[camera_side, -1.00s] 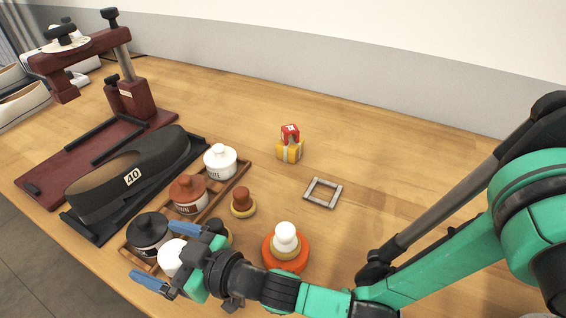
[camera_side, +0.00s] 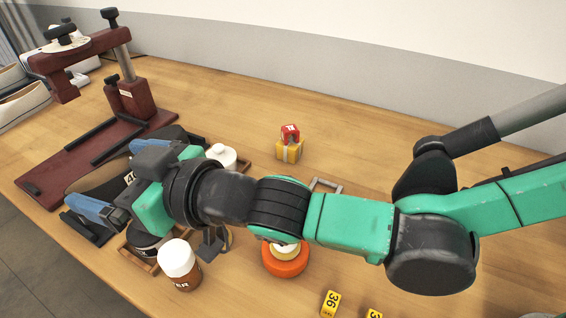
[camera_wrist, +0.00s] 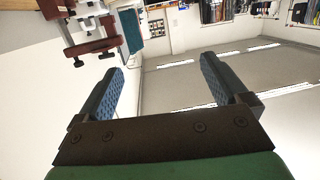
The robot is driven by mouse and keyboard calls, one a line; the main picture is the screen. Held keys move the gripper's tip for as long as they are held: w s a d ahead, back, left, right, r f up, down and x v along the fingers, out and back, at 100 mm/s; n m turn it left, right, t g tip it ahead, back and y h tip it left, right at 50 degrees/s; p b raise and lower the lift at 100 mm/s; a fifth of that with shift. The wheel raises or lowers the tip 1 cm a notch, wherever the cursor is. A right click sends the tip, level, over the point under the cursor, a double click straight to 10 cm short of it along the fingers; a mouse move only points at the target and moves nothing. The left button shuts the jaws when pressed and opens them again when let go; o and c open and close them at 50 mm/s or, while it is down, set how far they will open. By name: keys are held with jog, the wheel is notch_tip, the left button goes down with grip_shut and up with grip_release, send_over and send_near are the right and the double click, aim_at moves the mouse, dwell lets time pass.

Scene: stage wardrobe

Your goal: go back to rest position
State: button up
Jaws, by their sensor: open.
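My gripper (camera_side: 108,175) is raised above the left part of the table in the side view. Its two blue fingers are spread apart with nothing between them, and they point left. My arm crosses the side view from the right and hides part of the tray, the square frame and the orange disc.
A black shoe form and a jar tray lie below my gripper. A white-lidded brown jar (camera_side: 180,264) stands at the front. A dark red press (camera_side: 128,98) rises at the back left. The back right table is clear.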

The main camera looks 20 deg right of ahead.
notch_tip(320, 180, up, 5)
jog(key=w+d+f+m+t+h, duration=0.1)
jog(key=w+d+m+h, duration=0.25)
jog(key=d, duration=0.65)
jog(key=w+d+f+m+t+h, duration=0.1)
jog(key=w+d+m+h, duration=0.2)
jog(key=d, duration=0.7)
jog(key=s+d+f+m+g+h, duration=0.1)
jog(key=s+d+f+h, duration=0.1)
jog(key=d, duration=0.4)
jog(key=s+d+f+m+g+h, duration=0.1)
jog(key=s+d+f+g+h, duration=0.1)
jog(key=d, duration=0.5)
jog(key=s+d+f+m+g+h, duration=0.1)
jog(key=s+d+f+h, duration=0.1)
jog(key=s+d, duration=0.3)
jog(key=shift+d+f+m+g, duration=0.35)
jog(key=shift+d+f, duration=0.45)
jog(key=shift+d, duration=0.35)
jog(key=shift+s, duration=0.1)
